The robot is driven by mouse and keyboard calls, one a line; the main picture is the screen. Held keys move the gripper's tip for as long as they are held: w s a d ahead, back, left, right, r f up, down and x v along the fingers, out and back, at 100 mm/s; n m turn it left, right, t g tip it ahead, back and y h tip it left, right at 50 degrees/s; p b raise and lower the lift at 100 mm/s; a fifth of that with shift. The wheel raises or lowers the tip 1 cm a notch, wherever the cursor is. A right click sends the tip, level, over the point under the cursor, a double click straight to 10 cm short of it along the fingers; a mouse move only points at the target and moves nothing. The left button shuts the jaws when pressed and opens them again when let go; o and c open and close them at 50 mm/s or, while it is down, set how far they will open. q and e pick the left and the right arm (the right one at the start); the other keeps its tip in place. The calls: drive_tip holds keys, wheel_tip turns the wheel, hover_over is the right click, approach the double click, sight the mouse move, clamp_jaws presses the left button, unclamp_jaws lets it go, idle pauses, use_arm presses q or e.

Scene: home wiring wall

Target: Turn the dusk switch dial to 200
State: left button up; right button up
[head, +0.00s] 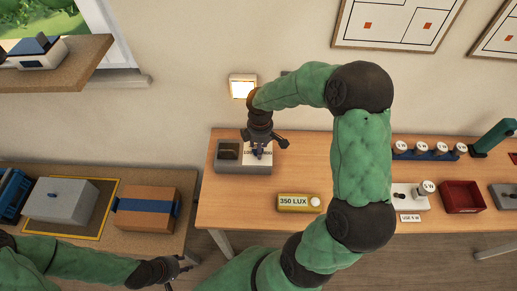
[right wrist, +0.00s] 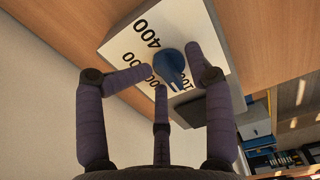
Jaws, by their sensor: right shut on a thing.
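The dusk switch (head: 230,168) is a grey box on the wooden table, with a white scale face. In the right wrist view its blue dial (right wrist: 171,66) stands on the scale plate (right wrist: 128,42). A "400" mark is clear, while other marks are partly covered by the fingers and dial. The dial's exact setting cannot be read. My right gripper (head: 260,150) reaches down over the box; in the right wrist view its fingers (right wrist: 172,78) are shut on the dial. My left gripper (head: 181,268) is open and empty at the lower left, away from the switch.
A yellow meter (head: 293,203) reads "350 LUX" in front of the switch. A lit wall lamp (head: 242,87) is behind. A cardboard box (head: 146,209) and a grey box (head: 60,200) are left.

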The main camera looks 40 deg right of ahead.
drive_tip(key=shift+o, duration=0.3)
drive_tip(key=shift+s+a+f+m, duration=0.2)
drive_tip(key=shift+a+f+m, duration=0.3)
drive_tip(key=shift+a+m, duration=0.3)
drive_tip(key=shift+d, duration=0.1)
drive_tip(key=shift+s+m+b, duration=0.1)
drive_tip(key=shift+m+b, duration=0.35)
drive_tip(key=shift+m, duration=0.65)
drive_tip(key=o, duration=1.6)
drive_tip(key=shift+o, duration=0.8)
drive_tip(key=shift+w+a, duration=0.25)
drive_tip(key=shift+w, duration=0.05)
drive_tip(key=shift+d+r, duration=0.3)
drive_tip(key=shift+r, duration=0.05)
wheel_tip(320, 180, up, 12)
drive_tip(key=shift+f, duration=0.15)
